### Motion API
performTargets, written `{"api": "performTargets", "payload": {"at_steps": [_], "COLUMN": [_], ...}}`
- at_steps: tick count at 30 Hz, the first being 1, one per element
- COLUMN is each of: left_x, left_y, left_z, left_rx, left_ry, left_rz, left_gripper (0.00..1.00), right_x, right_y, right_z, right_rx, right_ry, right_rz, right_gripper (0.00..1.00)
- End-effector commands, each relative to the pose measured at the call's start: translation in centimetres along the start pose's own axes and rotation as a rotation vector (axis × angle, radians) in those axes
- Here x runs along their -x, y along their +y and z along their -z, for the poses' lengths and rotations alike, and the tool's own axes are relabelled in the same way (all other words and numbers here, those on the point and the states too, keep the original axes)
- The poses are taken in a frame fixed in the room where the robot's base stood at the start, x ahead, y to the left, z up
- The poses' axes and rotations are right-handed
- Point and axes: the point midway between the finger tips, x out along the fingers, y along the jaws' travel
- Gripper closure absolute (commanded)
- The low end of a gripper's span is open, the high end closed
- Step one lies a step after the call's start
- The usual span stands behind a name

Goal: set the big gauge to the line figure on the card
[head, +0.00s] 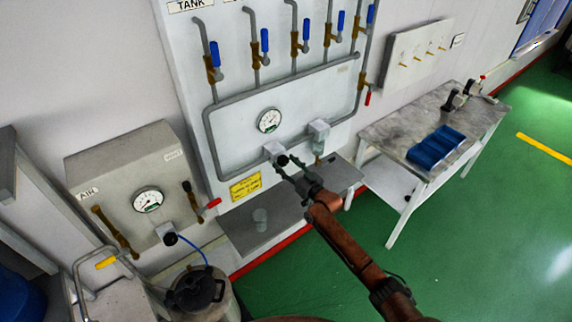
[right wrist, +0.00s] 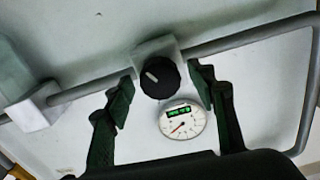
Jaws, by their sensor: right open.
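The round white gauge (head: 269,121) sits on the pale pipe panel. It also shows in the right wrist view (right wrist: 182,123), with a red needle and a small green readout whose figures I cannot read surely. A black knob (right wrist: 159,78) with a white mark sits on a light block beside the gauge; it also shows in the head view (head: 283,160). The yellow card (head: 245,187) is on the lower panel, its writing too small to read. My right gripper (right wrist: 161,75) is open, its fingers on either side of the knob with gaps visible. My left gripper is out of view.
Grey pipes with blue-handled valves (head: 264,40) run above the gauge. A grey shelf (head: 290,205) with a clear cup (head: 260,218) is below. An AIR box (head: 115,165) with another gauge (head: 147,200) is left. A table (head: 385,125) with a blue tray (head: 436,147) stands right.

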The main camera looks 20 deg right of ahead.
Motion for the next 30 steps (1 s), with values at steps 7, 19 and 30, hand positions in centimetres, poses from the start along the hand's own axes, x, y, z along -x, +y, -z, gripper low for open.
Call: {"api": "performTargets", "payload": {"at_steps": [7, 19, 30], "left_x": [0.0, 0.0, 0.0], "left_y": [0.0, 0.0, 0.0], "left_z": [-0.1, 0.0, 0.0], "left_rx": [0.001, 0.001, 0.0], "left_ry": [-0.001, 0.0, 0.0], "left_rz": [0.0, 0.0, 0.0], "left_gripper": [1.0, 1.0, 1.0], "right_x": [0.1, 6.5, 11.7], "right_y": [0.0, 0.0, 0.0], "right_z": [0.0, -0.1, -0.1], "right_rx": [0.0, 0.0, 0.001], "right_ry": [0.0, -0.002, -0.001], "right_rz": [0.0, 0.0, 0.0], "right_gripper": [0.49, 0.49, 0.49]}}
